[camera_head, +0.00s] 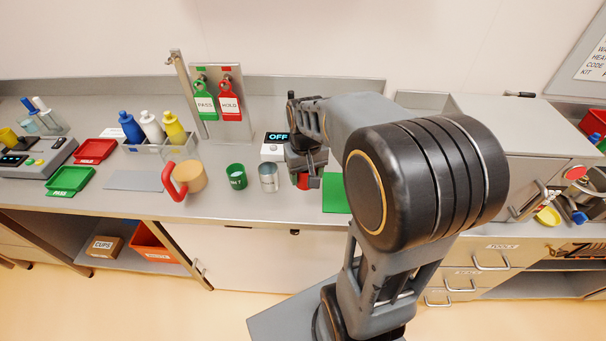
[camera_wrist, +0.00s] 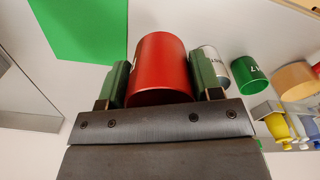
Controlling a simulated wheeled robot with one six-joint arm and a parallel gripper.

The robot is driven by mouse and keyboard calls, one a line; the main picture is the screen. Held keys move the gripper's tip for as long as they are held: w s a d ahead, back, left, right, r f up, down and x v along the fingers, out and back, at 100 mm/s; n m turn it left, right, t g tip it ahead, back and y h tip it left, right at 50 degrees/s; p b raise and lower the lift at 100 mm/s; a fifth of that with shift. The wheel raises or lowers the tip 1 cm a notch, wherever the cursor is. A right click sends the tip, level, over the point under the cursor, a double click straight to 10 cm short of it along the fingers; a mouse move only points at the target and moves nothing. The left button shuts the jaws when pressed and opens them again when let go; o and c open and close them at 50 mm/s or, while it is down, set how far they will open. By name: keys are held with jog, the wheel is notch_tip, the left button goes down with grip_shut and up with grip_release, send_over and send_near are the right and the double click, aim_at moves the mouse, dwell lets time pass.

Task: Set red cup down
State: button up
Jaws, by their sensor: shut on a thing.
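The red cup (camera_wrist: 162,70) is between the two green-padded fingers of my gripper (camera_wrist: 163,85) in the wrist view, and the fingers are shut on it. In the head view the red cup (camera_head: 303,181) shows only in part below my gripper (camera_head: 307,178), which hides much of it. A flat green mat (camera_head: 335,193) lies on the bench just right of the cup, partly behind my arm. It also shows at the upper left of the wrist view (camera_wrist: 85,25). I cannot tell whether the cup touches the bench.
A metal cup (camera_head: 268,177) and a green cup (camera_head: 237,176) stand left of my gripper. A tan mug with a red handle (camera_head: 190,176) is further left. A box reading OFF (camera_head: 273,152) stands behind. A grey cabinet (camera_head: 530,150) is at the right.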

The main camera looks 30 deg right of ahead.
jog(key=w+d+f, duration=0.1)
jog(key=w+f, duration=0.1)
jog(key=w+d+f+p, duration=0.1)
jog(key=w+f, duration=0.1)
jog(key=w+d+f, duration=0.1)
jog(key=w+f, duration=0.2)
jog(key=shift+w+d+f, duration=0.1)
jog(key=shift+w+f, duration=0.1)
jog(key=shift+f, duration=1.45)
jog(key=shift+f, duration=0.1)
jog(key=shift+f, duration=0.15)
jog(key=o, duration=0.9)
jog(key=shift+o, duration=0.2)
